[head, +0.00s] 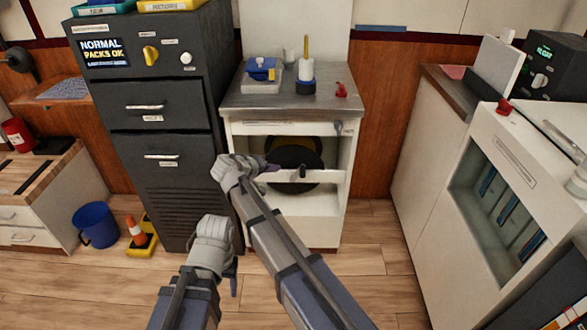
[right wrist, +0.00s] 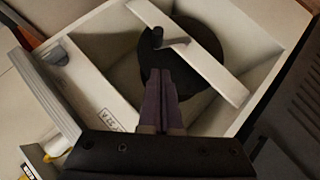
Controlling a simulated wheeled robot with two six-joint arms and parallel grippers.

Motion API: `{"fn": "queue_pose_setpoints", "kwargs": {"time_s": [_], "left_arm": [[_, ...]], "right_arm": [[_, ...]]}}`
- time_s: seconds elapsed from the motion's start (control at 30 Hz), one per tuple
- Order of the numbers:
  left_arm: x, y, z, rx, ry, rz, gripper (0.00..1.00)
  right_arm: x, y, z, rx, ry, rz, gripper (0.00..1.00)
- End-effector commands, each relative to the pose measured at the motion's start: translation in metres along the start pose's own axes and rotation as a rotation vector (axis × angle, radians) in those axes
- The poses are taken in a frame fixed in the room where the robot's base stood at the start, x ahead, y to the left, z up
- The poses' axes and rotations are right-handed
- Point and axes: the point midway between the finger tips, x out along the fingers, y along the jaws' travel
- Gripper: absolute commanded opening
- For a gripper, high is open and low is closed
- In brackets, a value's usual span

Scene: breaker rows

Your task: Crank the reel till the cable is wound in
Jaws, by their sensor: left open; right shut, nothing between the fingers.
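The reel (head: 287,183) is a dark disc inside the open bay of a white cabinet, behind a pale crossbar (head: 330,176). Something yellow shows at its top edge; whether that is cable I cannot tell. A small dark crank (head: 303,172) sits at the crossbar. In the right wrist view, the crank knob (right wrist: 157,36) stands up beside the crossbar (right wrist: 195,55), over the dark reel (right wrist: 203,102). My right gripper (head: 268,167) is shut and empty at the bay's left side; its fingertips (right wrist: 162,75) are close to the crank, contact unclear. My left gripper (head: 234,284) is open, low in front.
A dark cabinet (head: 170,200) stands close on the left of the bay. The countertop (head: 290,100) above holds a blue-topped block, a spindle and a red item.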

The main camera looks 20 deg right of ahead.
Motion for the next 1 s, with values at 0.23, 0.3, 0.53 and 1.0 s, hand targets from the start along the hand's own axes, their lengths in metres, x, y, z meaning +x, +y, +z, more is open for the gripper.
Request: {"fn": "queue_pose_setpoints", "kwargs": {"time_s": [0.23,0.3,0.53,1.0], "left_arm": [[0.000,0.000,0.000,0.000,0.000,0.000,0.58],[0.003,0.000,0.000,0.000,0.000,0.000,0.58],[0.025,0.002,-0.002,0.001,0.000,-0.003,0.58],[0.072,0.005,-0.005,0.006,0.002,-0.008,0.58]], "right_arm": [[-0.003,-0.002,-0.017,-0.001,0.043,0.033,0.00],[0.000,-0.002,-0.017,-0.001,0.042,0.032,0.00],[0.038,-0.004,-0.017,0.001,0.039,0.033,0.00],[0.115,0.000,-0.002,-0.001,0.040,0.031,0.00]]}}
